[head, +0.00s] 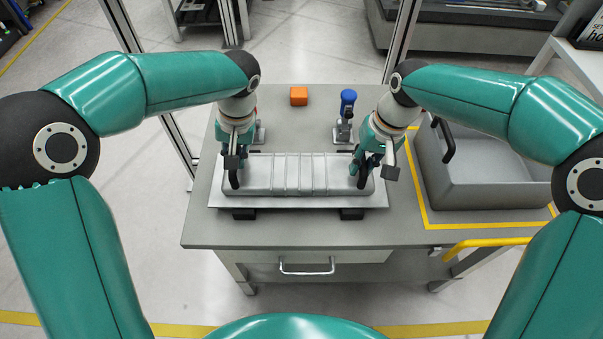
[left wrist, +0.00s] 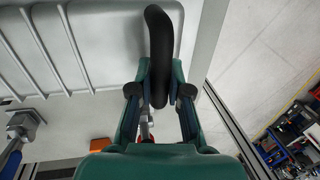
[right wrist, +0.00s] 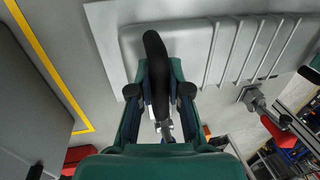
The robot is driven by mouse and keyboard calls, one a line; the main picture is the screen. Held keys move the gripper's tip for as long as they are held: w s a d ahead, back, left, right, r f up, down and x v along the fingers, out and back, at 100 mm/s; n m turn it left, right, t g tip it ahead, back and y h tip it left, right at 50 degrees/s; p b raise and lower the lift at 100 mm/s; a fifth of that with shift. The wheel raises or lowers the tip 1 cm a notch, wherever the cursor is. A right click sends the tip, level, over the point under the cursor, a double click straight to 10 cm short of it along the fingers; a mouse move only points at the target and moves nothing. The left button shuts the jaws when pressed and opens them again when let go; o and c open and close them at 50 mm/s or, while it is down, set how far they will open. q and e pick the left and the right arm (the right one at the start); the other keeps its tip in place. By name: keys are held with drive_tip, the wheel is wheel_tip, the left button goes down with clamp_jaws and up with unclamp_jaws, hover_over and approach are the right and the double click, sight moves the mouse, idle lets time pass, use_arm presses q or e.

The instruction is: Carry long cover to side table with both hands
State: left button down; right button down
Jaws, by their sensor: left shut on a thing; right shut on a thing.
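The long cover (head: 300,175) is a grey ribbed lid with a black handle near each end. It lies level over a flat plate (head: 300,203) on the workbench; I cannot tell whether it touches the plate. My left gripper (head: 234,172) is shut on the cover's left handle, and this black handle (left wrist: 158,45) shows between the fingers in the left wrist view. My right gripper (head: 362,172) is shut on the right handle, which also shows as a black bar (right wrist: 155,70) in the right wrist view. The gripped handle parts are partly hidden by the fingers.
A grey bin (head: 485,180) with a black handle stands on the right inside a yellow-taped area (head: 425,205). A blue-handled clamp (head: 347,105) and an orange block (head: 299,96) are behind the cover. The front strip of the workbench (head: 300,232) is clear.

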use_arm(q)
drive_tip(key=shift+r, duration=0.2)
use_arm(e)
drive_tip(key=shift+w+r, duration=0.1)
drive_tip(key=shift+r, duration=0.1)
